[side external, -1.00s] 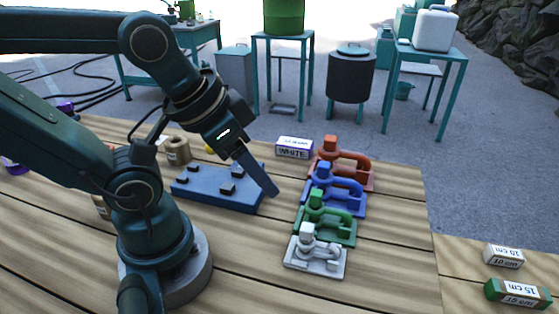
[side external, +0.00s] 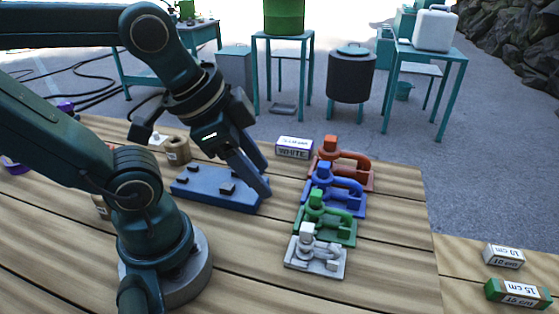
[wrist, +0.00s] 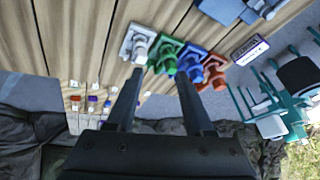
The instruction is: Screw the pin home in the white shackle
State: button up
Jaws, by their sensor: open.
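The white shackle (side external: 325,262) lies on its pale base at the near end of a row of shackles. A white block-like pin head (side external: 307,231) stands up at its left end; how deep the pin sits I cannot tell. The white shackle also shows in the wrist view (wrist: 138,44), ahead of the left finger. My gripper (side external: 266,180) is open and empty, above the right end of the blue block and left of the shackle row. In the wrist view its two fingers (wrist: 160,76) stand apart with nothing between them.
Green (side external: 325,228), blue (side external: 345,200) and orange (side external: 355,172) shackles stand close behind the white one. A box marked WHITE (side external: 294,147) stands behind the blue block (side external: 210,192). Labelled 10 cm and 15 cm blocks lie at the right. The wood before the white shackle is clear.

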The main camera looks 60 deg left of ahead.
jog(key=w+d+m+g, duration=0.1)
jog(key=w+m, duration=0.1)
jog(key=m, duration=0.5)
jog(key=w+d+f+m+g, duration=0.1)
jog(key=w+d+m+g, duration=0.1)
jog(key=m, duration=0.6)
jog(key=w+d+f+m+g, duration=0.1)
jog(key=w+m+g, duration=0.1)
jog(key=m, duration=0.5)
jog(key=shift+w+d+f, duration=0.15)
jog(key=shift+w+f, duration=0.05)
jog(key=shift+f, duration=0.05)
notch_tip(320, 180, down, 3)
jog(key=shift+f, duration=0.15)
jog(key=n, duration=1.4)
jog(key=shift+n, duration=0.3)
jog(key=n, duration=1.3)
jog(key=shift+n, duration=0.4)
jog(key=n, duration=0.7)
